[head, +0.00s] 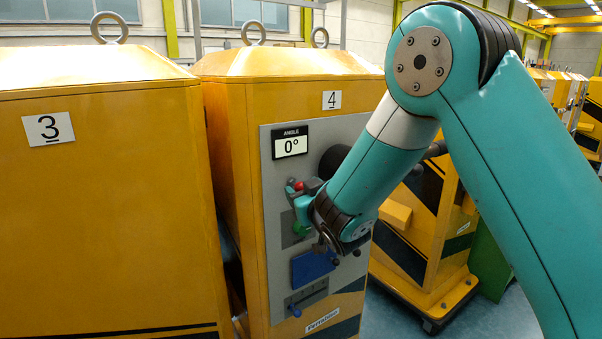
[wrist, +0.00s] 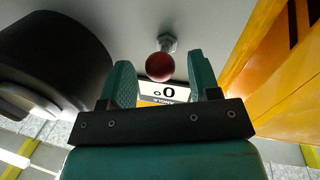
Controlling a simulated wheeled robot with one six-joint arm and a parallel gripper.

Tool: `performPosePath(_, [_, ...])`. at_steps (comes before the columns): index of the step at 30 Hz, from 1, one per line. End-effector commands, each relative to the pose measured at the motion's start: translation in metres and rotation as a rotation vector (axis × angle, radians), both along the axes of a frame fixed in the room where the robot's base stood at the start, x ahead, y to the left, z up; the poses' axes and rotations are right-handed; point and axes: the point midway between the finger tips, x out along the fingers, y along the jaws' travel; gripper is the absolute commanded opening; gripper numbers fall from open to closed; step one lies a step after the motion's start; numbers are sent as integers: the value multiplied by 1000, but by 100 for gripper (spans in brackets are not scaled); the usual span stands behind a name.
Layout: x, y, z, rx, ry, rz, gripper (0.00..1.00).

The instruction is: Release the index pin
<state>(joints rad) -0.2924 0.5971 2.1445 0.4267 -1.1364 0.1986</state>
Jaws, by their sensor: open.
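The index pin appears to be the red ball knob (wrist: 160,66) on a short metal stem with a hex collar, standing out from the grey panel. It also shows in the head view as a small red spot (head: 299,186) below the angle display. My gripper (wrist: 161,74) is open, with one teal finger on each side of the knob in the wrist view. Gaps show between the knob and both fingers; how deep it sits between them is unclear. In the head view my gripper (head: 304,194) is at the panel, partly covering the knob's surroundings.
The angle display (head: 291,142) reads 0°. A large black cylindrical part (wrist: 55,60) stands close beside my gripper. Lower on the grey panel (head: 275,220) are a blue plate (head: 313,266) and a slot with a blue-tipped lever (head: 296,311). Yellow cabinet 3 (head: 100,200) stands left.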

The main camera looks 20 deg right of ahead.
Motion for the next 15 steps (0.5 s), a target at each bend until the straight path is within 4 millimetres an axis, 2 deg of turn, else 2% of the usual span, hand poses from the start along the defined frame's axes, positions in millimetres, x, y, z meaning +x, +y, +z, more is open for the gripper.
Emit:
performPosePath(6, [18, 2, 1, 0, 0, -1, 56])
performPosePath(14, [19, 2, -1, 0, 0, 0, 56])
performPosePath(15, [19, 2, -1, 0, 0, 0, 54])
